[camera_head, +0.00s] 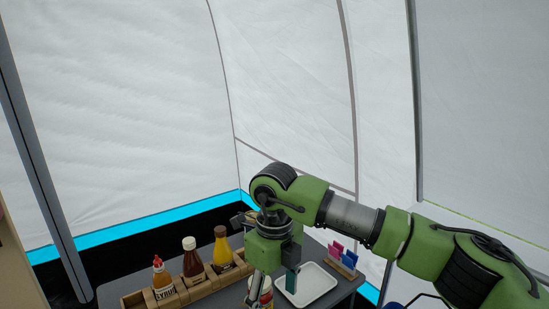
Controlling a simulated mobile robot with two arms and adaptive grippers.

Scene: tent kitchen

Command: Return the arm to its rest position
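My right arm reaches in from the right, and its green gripper (276,285) points down over the table. Its two fingers stand apart, with a gap between them. A jar or can with a pale, partly red label (266,296) shows behind the left finger, partly hidden by it and cut by the bottom edge. I see nothing held between the fingers. My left gripper is not in view.
A wooden caddy (198,291) holds syrup (162,279), brown (192,262) and yellow (222,248) bottles. A white tray (318,288) lies just right of the gripper. A holder with blue and pink cards (345,257) stands behind it. Tent walls (120,120) enclose the table.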

